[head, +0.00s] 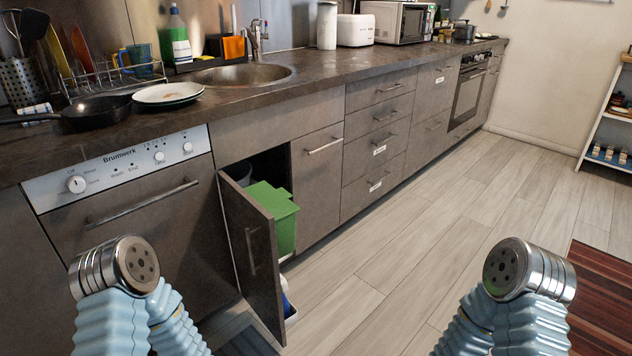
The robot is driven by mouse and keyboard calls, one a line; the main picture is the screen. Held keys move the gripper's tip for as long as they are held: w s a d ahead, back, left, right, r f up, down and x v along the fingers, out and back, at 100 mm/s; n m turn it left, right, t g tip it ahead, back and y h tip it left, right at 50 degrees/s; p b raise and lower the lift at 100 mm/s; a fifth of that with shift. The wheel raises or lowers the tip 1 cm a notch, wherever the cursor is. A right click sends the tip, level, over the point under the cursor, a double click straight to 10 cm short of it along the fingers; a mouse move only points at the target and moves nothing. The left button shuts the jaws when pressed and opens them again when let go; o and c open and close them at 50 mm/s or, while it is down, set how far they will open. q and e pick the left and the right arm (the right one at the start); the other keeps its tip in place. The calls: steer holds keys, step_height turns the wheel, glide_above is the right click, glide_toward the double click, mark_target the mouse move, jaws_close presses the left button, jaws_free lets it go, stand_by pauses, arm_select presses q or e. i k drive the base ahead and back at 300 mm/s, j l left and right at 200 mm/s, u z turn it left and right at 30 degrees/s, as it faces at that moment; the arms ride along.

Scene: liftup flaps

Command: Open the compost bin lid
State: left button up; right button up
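A green compost bin (283,219) stands in the open cabinet under the sink and sticks out through the doorway. Its green lid (268,195) is on top and looks closed, though I cannot tell for sure. The open cabinet door (251,258) hides the bin's left and lower parts. Both my arms show at the bottom of the head view, one left and one right, as metal joints with light blue sleeves. Neither gripper is in view, so I cannot see their fingers. My visible arm parts appear apart from the bin.
The cabinet door swings out into the floor space in front of the dishwasher (140,190). The counter (320,85) with a sink (237,75), a pan and plates runs above. Wooden floor (400,250) is clear to the right, with a striped rug (603,290) beyond.

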mark_target(275, 201)
steer(key=i+l+u, duration=0.6)
steer(key=l, duration=0.35)
steer(key=i+l+u, duration=0.2)
steer(key=l+u, duration=0.15)
steer(key=i+l+u, duration=0.1)
steer(key=l+u, duration=0.25)
steer(key=l, duration=0.15)
steer(key=i+l+u, duration=0.1)
steer(key=l+u, duration=0.6)
steer(key=l, duration=0.25)
steer(key=k+l, duration=0.1)
steer(key=k, duration=0.2)
